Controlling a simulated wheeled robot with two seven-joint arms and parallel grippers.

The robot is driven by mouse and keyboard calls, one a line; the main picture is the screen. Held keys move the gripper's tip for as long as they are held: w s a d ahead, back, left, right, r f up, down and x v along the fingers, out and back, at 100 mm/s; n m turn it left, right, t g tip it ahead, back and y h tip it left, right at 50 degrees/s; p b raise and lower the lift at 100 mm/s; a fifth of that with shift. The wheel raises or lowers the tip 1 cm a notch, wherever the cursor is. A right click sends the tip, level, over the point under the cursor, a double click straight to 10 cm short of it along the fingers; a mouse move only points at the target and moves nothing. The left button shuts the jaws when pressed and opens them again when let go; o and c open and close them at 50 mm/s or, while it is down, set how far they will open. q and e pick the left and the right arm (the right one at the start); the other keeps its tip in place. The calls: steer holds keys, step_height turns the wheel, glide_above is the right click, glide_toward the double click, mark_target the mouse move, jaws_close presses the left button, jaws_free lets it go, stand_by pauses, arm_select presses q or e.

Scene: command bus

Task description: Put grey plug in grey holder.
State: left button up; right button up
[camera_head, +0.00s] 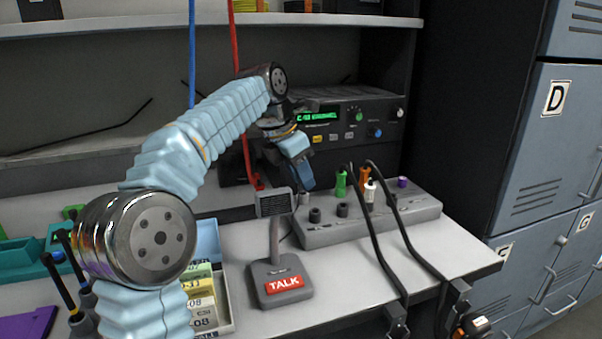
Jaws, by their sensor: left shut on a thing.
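My left gripper (299,178) reaches in from the left over the bench, its blue fingers pointing down and shut. What it grips is mostly hidden by the fingers. A small grey cylinder (303,198) shows just below the fingertips; I cannot tell whether it is the grey plug or a holder. The grey socket box (420,208) lies to the right and below. It has dark round holders (315,214) along its front and several coloured plugs, including a green plug (341,184) and a white plug (370,191). My right gripper is not clearly in view.
A microphone stand with a red TALK label (284,284) stands in front of the gripper. A radio (345,122) with a green display is behind. Two black cables (379,240) arch over the box's front. A red cable (236,45) hangs behind my arm. Lockers (545,150) stand right.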

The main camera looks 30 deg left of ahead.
arm_select(q)
steer(key=shift+f, duration=0.65)
stand_by(1.1)
steer(key=o, duration=0.9)
steer(key=shift+r, duration=0.1)
steer(key=shift+r+p, duration=0.45)
steer(key=shift+r, duration=3.45)
